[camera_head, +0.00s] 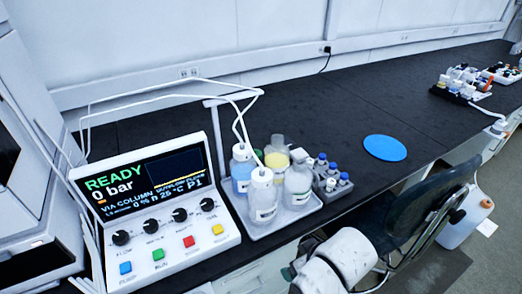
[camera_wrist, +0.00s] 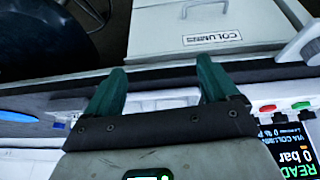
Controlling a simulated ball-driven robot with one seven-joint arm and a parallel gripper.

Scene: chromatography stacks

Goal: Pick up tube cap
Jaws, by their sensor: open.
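A grey rack (camera_head: 331,186) at the right end of the white tray in the head view holds several small tubes. Some have blue tube caps (camera_head: 322,156), and pale ones also show. I cannot tell which cap is meant, and no loose cap is clear. In the wrist view, my gripper (camera_wrist: 161,66) has two green fingers spread wide with nothing between them. It is over the front edge of the bench, apart from the rack. The rack and caps are not clear in the wrist view.
The white tray (camera_head: 248,228) also holds several bottles with tubing. A control panel (camera_head: 160,210) stands left of it. A blue disc (camera_head: 385,148) lies on the black bench, with free room around it. A chair (camera_head: 425,215) stands at the front. A drawer labelled COLUMNS (camera_wrist: 190,22) shows below.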

